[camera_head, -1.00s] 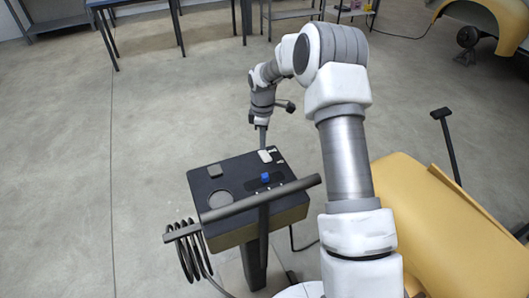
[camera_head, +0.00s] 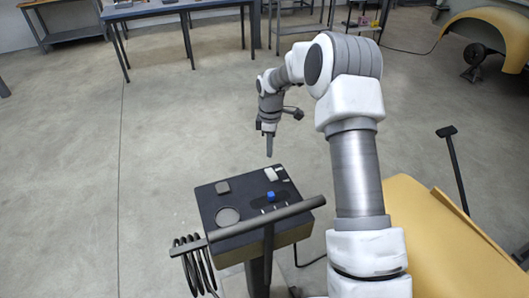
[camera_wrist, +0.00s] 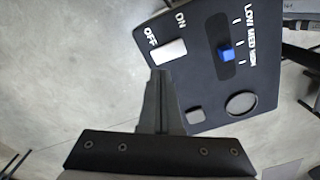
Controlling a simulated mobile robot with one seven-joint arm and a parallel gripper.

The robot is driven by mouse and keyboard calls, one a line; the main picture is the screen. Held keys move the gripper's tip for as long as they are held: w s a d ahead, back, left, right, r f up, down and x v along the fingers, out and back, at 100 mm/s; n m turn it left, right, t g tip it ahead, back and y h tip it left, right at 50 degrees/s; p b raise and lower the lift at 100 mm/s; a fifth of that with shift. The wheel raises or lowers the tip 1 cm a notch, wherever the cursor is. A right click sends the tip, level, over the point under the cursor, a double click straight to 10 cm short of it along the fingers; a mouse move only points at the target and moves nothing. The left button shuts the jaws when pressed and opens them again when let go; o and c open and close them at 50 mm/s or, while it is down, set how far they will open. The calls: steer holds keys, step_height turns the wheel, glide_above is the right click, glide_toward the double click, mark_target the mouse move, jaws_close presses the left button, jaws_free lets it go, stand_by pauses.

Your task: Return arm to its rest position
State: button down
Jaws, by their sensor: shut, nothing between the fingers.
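My gripper (camera_head: 269,146) hangs pointing down above the far edge of a black control box, shut and empty. It also shows in the wrist view (camera_wrist: 160,80), its closed fingers near the white switch in the picture; the head view shows a gap above the box. The control box (camera_head: 237,228) has a white rocker switch (camera_wrist: 169,52) between ON and OFF labels, and a blue slider knob (camera_wrist: 226,54) beside LOW, MED and another label partly hard to read. A grey square button (camera_wrist: 195,115) and a round dark disc (camera_wrist: 241,104) are also on it.
A dark bar (camera_head: 250,226) crosses the box's near side, with a coiled cable (camera_head: 192,265) at left. A yellow panel (camera_head: 435,240) lies at right, near a dark T-shaped stand (camera_head: 455,165). A blue table (camera_head: 175,9) stands at the back. Open floor lies left.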

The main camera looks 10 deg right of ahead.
steer(key=shift+r, duration=0.1)
steer(key=s+r+m+t, duration=0.1)
steer(key=s+r+m, duration=0.2)
steer(key=s+r, duration=0.6)
steer(key=s+r+m+t, duration=0.25)
steer(key=s+r, duration=0.35)
steer(key=r, duration=0.7)
steer(key=s+r+m+t, duration=0.2)
steer(key=s+m, duration=0.6)
steer(key=s, duration=1.2)
steer(key=shift+s+r+m, duration=0.2)
steer(key=shift+r+m, duration=0.15)
steer(key=shift+r, duration=0.05)
